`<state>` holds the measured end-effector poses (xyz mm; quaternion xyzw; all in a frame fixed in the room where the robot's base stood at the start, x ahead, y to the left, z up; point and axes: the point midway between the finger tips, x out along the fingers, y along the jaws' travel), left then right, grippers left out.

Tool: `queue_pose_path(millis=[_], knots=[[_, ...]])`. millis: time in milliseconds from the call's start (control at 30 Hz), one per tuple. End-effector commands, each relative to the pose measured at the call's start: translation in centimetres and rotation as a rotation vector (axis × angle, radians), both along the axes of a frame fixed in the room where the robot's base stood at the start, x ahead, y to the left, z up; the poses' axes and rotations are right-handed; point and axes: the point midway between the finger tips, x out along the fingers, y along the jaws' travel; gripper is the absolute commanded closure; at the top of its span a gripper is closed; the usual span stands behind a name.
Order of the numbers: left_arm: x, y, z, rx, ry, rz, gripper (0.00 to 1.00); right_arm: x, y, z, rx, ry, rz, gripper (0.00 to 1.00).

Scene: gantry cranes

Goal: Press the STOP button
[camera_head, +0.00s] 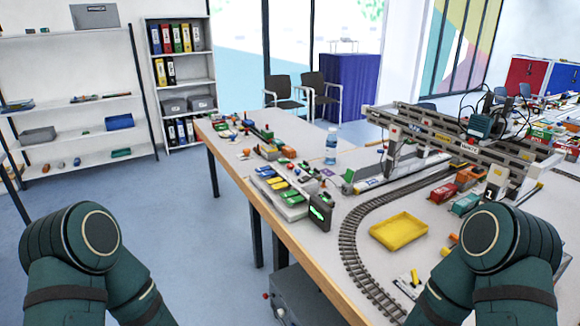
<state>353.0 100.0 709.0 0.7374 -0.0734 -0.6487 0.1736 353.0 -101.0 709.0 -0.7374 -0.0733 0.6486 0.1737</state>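I cannot make out a button marked STOP in the head view. A dark grey box (300,297) stands under the near edge of the table, with small red and pale knobs on its left side; any labels are too small to read. A small black unit with a lit green display (320,212) stands at the left edge of the table, beside a panel of coloured blocks (284,188). My two dark green arms show at the bottom left and bottom right. Neither gripper is in the picture.
A long table (300,243) carries a gantry crane (450,140), a curved rail track (352,235), a yellow tray (399,231), small wagons (466,204) and a water bottle (331,147). Shelves (80,134) stand at the left. The blue floor (170,205) left of the table is clear.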

Motion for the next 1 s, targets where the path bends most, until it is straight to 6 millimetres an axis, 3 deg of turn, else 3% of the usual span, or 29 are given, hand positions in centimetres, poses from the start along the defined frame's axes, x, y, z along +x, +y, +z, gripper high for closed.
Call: queue_pose_path(millis=[100,133,200,267,1000], knots=[[-0.01,0.01,0.0,0.0,0.0,0.0,0.53,-0.01,0.0,0.01,0.0,0.0,0.0,0.53],[-0.01,0.01,0.0,0.0,0.0,0.0,0.53,-0.01,0.0,0.01,0.0,0.0,0.0,0.58],[0.0,0.01,0.01,0.0,0.0,0.0,0.53,0.0,0.01,0.01,0.0,0.0,0.0,0.82],[0.01,0.01,0.01,0.0,0.0,0.0,0.53,0.01,0.0,0.01,0.0,0.0,0.0,1.0],[0.03,0.0,0.0,0.0,-0.001,0.0,0.53,0.03,0.0,0.01,0.0,-0.001,0.0,1.0]])
